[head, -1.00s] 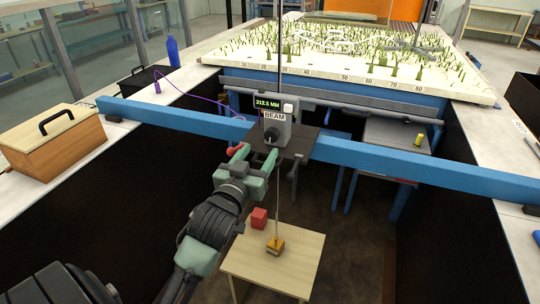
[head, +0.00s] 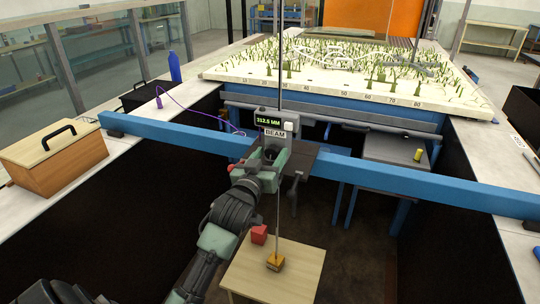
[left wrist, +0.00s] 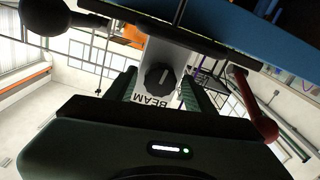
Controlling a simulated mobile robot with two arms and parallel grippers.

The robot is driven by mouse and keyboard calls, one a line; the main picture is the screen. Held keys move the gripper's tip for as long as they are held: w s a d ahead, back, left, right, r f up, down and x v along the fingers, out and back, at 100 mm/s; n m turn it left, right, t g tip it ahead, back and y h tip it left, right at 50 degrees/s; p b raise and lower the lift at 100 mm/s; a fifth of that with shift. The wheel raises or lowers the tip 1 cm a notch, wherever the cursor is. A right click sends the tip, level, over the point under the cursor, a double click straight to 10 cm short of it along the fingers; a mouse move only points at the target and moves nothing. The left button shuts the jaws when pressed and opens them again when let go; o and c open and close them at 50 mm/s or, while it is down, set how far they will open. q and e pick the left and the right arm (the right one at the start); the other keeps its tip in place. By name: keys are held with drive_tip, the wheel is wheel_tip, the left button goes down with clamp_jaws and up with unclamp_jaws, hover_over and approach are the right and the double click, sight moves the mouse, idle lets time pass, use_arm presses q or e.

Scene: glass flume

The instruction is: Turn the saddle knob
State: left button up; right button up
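The saddle (head: 299,170) sits on the blue beam (head: 410,186) and carries a grey box labelled BEAM (head: 291,124) with a green display reading 312.5 MM. The round dark saddle knob (left wrist: 158,76) with a light pointer mark shows on the box face in the left wrist view. My left gripper (head: 268,158) is in front of the knob, largely covering it in the head view. In the left wrist view its two ribbed fingers (left wrist: 158,88) stand apart, one on each side of the knob, with gaps visible. My right gripper is not in view.
A red lever (left wrist: 257,108) is close beside the gripper. A thin rod hangs from the saddle to a brass block (head: 275,262) above or on a small wooden table (head: 305,270), near a red cube (head: 259,234). A wooden box (head: 50,155) stands at left.

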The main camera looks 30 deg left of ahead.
use_arm(q)
drive_tip(key=c, duration=1)
drive_tip(key=shift+r+m+p, duration=0.15)
drive_tip(key=shift+m+p, duration=0.15)
drive_tip(key=shift+p, duration=0.3)
clamp_jaws()
drive_tip(key=o, duration=1.2)
unclamp_jaws()
drive_tip(key=shift+o, duration=0.2)
drive_tip(key=shift+s+f, duration=0.1)
drive_tip(key=shift+f, duration=0.1)
drive_tip(key=shift+s+d+b, duration=0.1)
drive_tip(key=shift+s+b, duration=0.2)
drive_tip(key=shift+s, duration=0.05)
drive_tip(key=b+v, duration=0.1)
drive_tip(key=v, duration=0.6)
